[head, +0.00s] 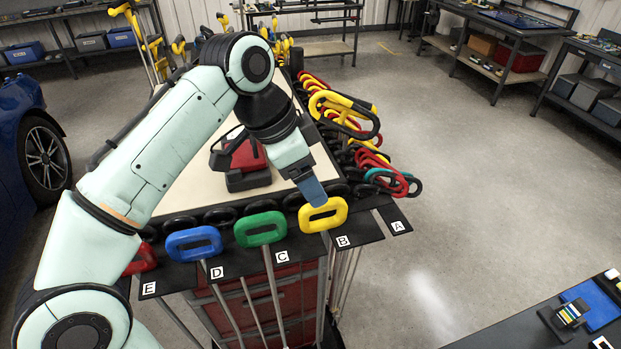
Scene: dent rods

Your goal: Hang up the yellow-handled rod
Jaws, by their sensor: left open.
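The yellow handle (336,205) of a rod is a flat ring at the front edge of the cart's rack, between the labels C and B. Its shaft runs down below the rack and is partly hidden. The dark rack strip (372,228) carries the labels A to E. My right gripper is not in view.
A green handle (260,229), a blue handle (194,243) and a red handle (141,260) sit along the same edge. More coloured handles (345,112) crowd the cart's right side. A red box (246,160) stands on the cart top.

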